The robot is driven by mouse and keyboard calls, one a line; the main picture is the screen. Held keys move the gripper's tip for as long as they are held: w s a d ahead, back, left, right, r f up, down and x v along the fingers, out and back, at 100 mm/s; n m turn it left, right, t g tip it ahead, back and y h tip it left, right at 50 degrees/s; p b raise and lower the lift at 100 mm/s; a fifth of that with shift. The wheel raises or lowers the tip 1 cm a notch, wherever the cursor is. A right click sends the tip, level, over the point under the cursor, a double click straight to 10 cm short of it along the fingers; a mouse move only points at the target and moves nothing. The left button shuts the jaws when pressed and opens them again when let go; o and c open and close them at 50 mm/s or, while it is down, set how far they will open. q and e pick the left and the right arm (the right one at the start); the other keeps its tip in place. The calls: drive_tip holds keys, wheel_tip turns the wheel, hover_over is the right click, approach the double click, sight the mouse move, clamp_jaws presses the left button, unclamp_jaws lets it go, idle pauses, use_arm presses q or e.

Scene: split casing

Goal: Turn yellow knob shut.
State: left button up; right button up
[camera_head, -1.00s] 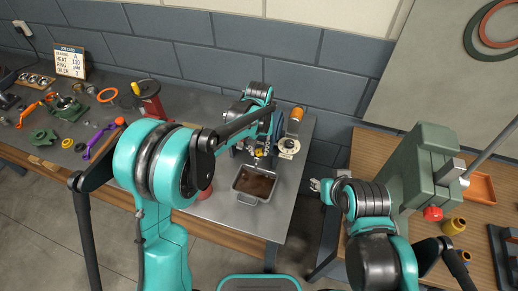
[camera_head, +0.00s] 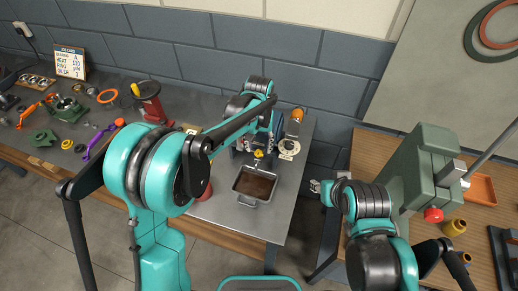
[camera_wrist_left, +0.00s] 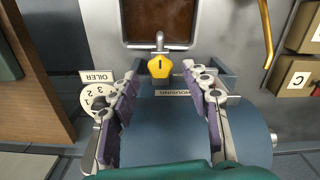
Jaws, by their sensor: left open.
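The yellow knob (camera_wrist_left: 160,66) sits on a small metal tap in the left wrist view, with a dark upright mark on its face. It also shows as a small yellow spot in the head view (camera_head: 258,154). My left gripper (camera_wrist_left: 165,84) is open, its two padded fingers spread to either side below the knob, apart from it. A blue-grey cylindrical housing (camera_wrist_left: 165,130) with a label lies beneath the fingers. My right gripper (camera_head: 320,186) hangs between the benches, away from the knob; its jaws are too small to read.
A metal tray (camera_head: 250,202) of brown liquid stands in front of the tap. A numbered white dial (camera_wrist_left: 95,98) labelled OILER is beside the left finger. Boxes (camera_wrist_left: 297,75) stand at the right. A green press (camera_head: 425,165) stands on the right bench.

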sight(259, 153)
use_arm(q)
wheel_tip(259, 153, up, 10)
drive_tip(key=shift+f, duration=0.15)
idle(0.5)
drive_tip(key=s+a+f+t+b, duration=0.1)
drive_tip(key=s+a+t+b, duration=0.2)
drive_tip(key=s+a+b, duration=0.55)
drive_tip(key=s+a+f+n+t+b, duration=0.1)
drive_tip(key=s+a+f+t, duration=0.3)
drive_tip(key=s+a+f, duration=0.5)
drive_tip(key=s, duration=0.3)
drive_tip(key=shift+a+f+b, duration=0.15)
drive_tip(key=shift+f+b, duration=0.15)
drive_tip(key=shift+b, duration=0.05)
